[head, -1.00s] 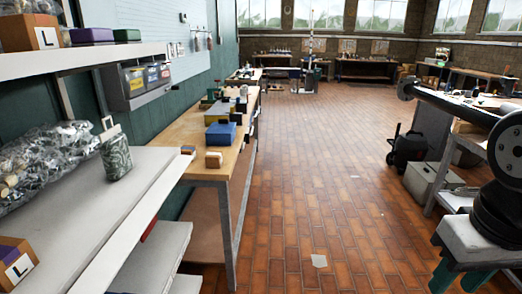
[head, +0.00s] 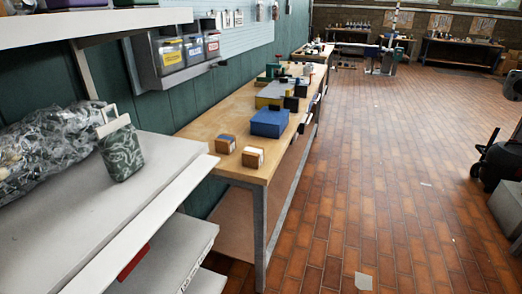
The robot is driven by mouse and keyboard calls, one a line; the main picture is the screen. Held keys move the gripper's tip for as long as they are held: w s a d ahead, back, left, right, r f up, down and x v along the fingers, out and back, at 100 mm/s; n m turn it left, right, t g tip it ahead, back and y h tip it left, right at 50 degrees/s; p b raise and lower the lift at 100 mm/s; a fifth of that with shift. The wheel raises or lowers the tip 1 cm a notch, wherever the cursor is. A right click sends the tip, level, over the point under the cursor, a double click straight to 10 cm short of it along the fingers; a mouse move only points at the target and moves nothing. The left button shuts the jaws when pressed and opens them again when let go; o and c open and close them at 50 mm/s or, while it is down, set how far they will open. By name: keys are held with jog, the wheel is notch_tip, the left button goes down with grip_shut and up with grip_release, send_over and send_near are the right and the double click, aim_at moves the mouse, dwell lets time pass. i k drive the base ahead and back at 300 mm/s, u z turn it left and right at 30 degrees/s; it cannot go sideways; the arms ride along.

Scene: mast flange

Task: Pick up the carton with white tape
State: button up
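A small brown carton with a pale, white-looking band of tape (head: 252,157) sits on the near end of the wooden workbench (head: 205,127). Beside it, a little to the left and farther back, is a similar small brown carton with a blue-looking band (head: 225,144). The two cartons stand apart, with bare wood between them. My gripper is not in view, so its state and hold cannot be seen.
A blue box (head: 269,122) and other items stand farther along the bench. A pale shelf (head: 150,185) at left holds a green patterned container (head: 120,150) and a clear plastic bag (head: 45,150). The brick floor (head: 380,190) right of the bench is mostly open.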

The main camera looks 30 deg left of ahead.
aim_at(252, 156)
jog(key=u, duration=0.6)
jog(key=i, duration=1.05)
jog(key=u, duration=0.8)
